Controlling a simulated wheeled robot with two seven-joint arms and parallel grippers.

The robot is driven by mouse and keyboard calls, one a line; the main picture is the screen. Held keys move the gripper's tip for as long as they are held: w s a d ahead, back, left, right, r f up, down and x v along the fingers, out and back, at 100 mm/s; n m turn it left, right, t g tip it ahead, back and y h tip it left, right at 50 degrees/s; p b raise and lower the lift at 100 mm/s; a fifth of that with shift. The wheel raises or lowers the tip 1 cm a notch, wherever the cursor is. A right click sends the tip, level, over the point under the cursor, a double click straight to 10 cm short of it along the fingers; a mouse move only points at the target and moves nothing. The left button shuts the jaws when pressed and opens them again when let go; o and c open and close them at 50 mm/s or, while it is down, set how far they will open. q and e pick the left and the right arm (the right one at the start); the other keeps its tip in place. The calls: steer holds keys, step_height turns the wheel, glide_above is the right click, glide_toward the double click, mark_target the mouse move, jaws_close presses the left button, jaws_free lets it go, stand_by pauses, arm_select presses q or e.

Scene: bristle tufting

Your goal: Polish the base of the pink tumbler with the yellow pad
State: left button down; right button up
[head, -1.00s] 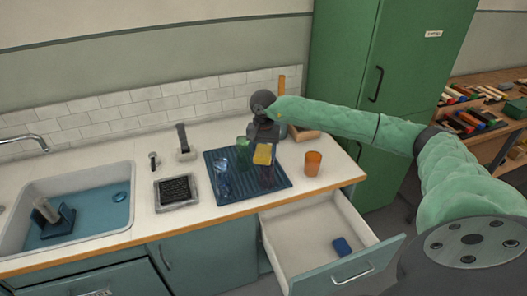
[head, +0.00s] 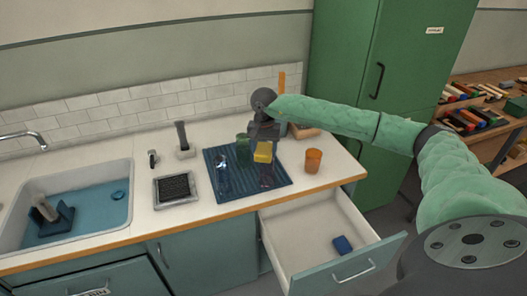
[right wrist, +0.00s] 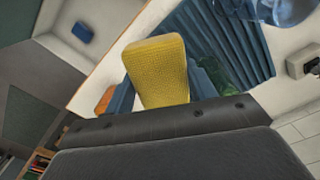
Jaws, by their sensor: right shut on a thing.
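My right gripper (head: 265,141) is shut on the yellow pad (head: 263,152) above the dish mat. In the right wrist view the pad (right wrist: 158,70) stands out between the blue fingers. I cannot tell whether pad and tumbler touch. The tumbler is not clearly visible in the right wrist view, where the pad covers much of the middle. My left gripper is not in view.
The ribbed blue mat (head: 225,194) also holds a clear glass (head: 222,183) and a green glass (head: 242,147). An orange cup (head: 313,160) stands to the right. Below, an open drawer (head: 290,250) holds a blue block (head: 343,245). A sink (head: 118,172) is at left.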

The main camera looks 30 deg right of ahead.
mark_target(270, 143)
steer(key=shift+w+d+f+b, duration=0.1)
steer(key=shift+w+d+b, duration=0.15)
steer(key=shift+d+b, duration=0.15)
steer(key=shift+w+d+b, duration=0.25)
steer(key=shift+d, duration=0.2)
steer(key=shift+w+d, duration=0.15)
steer(key=shift+d, duration=0.1)
steer(key=shift+w+d+b, duration=0.35)
steer(key=shift+d+b, duration=0.4)
steer(key=shift+b, duration=0.1)
steer(key=shift+w+d+b, duration=0.35)
steer(key=shift+d+b, duration=0.2)
steer(key=shift+b, duration=0.05)
steer(key=shift+s+a+b, duration=0.25)
steer(key=shift+s+a, duration=0.15)
steer(key=shift+a, duration=0.25)
steer(key=shift+s+a+b, duration=0.2)
steer(key=shift+s+a, duration=0.2)
steer(key=shift+a, duration=0.3)
steer(key=shift+s+a+b, duration=0.25)
steer(key=shift+s+a, duration=0.15)
steer(key=shift+a, duration=0.25)
steer(key=shift+s+a, duration=0.4)
steer(key=shift+a, duration=0.35)
steer(key=shift+c, duration=0.7)
